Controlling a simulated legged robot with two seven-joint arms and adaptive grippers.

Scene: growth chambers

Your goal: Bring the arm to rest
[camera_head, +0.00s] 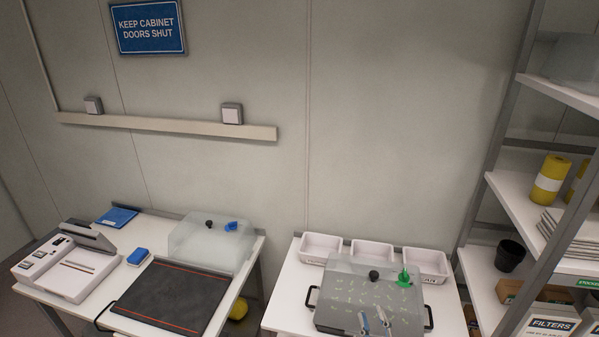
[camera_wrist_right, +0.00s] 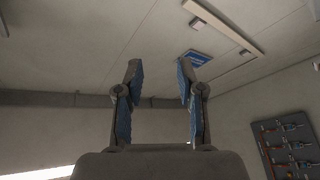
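My right gripper (camera_head: 374,318) shows at the bottom edge of the head view, in front of a clear-lidded tray (camera_head: 345,290) with small green seedlings on the right-hand table. In the right wrist view its two blue-padded fingers (camera_wrist_right: 160,82) stand apart with nothing between them. Behind them are only wall and ceiling. Most of my right arm is hidden below the head view. My left gripper is not in view.
White bins (camera_head: 321,247) stand behind the seedling tray. The left table holds a white device (camera_head: 66,265), a dark mat (camera_head: 172,297) and a clear cover (camera_head: 210,244). A shelf rack (camera_head: 500,140) stands at the right. A pegboard (camera_wrist_right: 290,147) shows in the wrist view.

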